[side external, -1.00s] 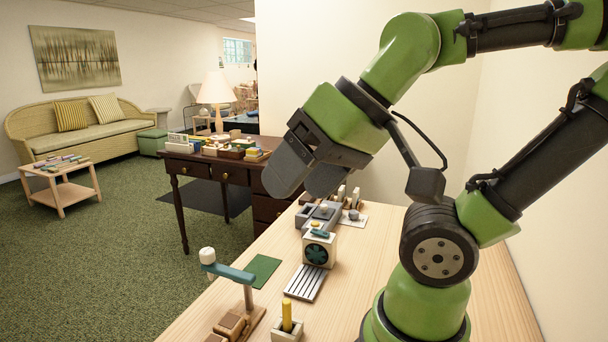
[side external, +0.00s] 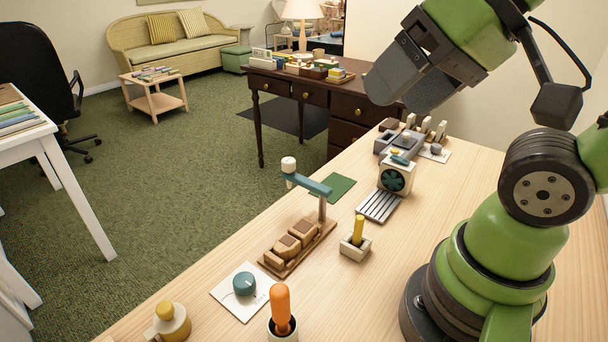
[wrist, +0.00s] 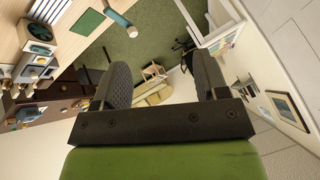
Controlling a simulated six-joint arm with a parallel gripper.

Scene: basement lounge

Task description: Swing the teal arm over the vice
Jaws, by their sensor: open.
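The teal arm (side external: 308,183) is a bar with a white knob (side external: 288,165) at its left end. Its right end sits on an upright metal post on a wooden base (side external: 312,248). Stepped wooden blocks (side external: 288,246) stand on that base beside the post; I cannot tell whether they are the vice. The teal arm also shows at the top of the wrist view (wrist: 118,17). My gripper (side external: 402,92) is open and empty, high above the bench and well apart from the teal arm. Its two fingers straddle empty space in the wrist view (wrist: 160,62).
On the bench stand a block with a yellow peg (side external: 356,240), an orange-handled tool (side external: 281,310), a teal dial (side external: 244,284), a fan unit (side external: 396,177), a slatted plate (side external: 379,206) and a grey device (side external: 400,143). A green mat (side external: 333,187) lies behind the teal arm.

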